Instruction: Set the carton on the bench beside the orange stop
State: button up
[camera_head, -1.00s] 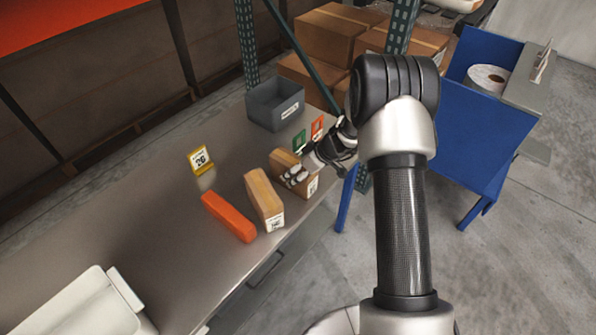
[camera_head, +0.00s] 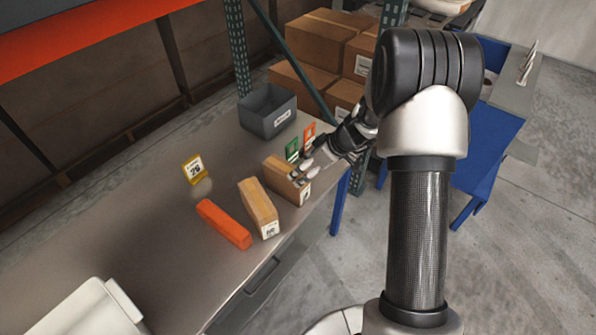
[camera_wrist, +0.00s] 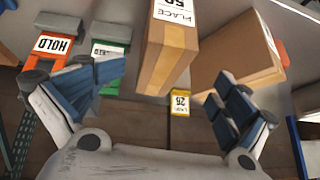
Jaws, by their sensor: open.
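The orange stop (camera_head: 223,223) lies on the grey bench (camera_head: 150,225). A tan carton (camera_head: 258,204) stands just right of it, with a narrow gap that is hard to judge. A browner carton (camera_head: 283,176) stands farther right, near the bench's edge. Whether the fingers touch the carton is unclear.
A grey bin (camera_head: 267,112) stands at the back of the bench. A yellow number sign (camera_head: 194,169) stands left. A white tray or machine (camera_head: 90,310) occupies the near left. Stacked boxes (camera_head: 325,45) are behind.

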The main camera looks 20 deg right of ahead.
jog(key=s+a+r+m+h, duration=0.1)
jog(key=s+a+r, duration=0.4)
jog(key=r, duration=0.4)
jog(key=s+a+r+m, duration=0.1)
jog(key=s+a+r, duration=0.1)
jog(key=s+r, duration=0.7)
jog(key=s+r+m+h, duration=0.2)
jog(key=s+r, duration=0.1)
jog(key=s, duration=0.6)
jog(key=s+d+r+m+h, duration=0.1)
jog(key=s+r+m, duration=0.2)
jog(key=s, duration=0.7)
jog(key=shift+s+h, duration=0.15)
jog(key=shift+h, duration=0.25)
jog(key=shift+r, duration=0.15)
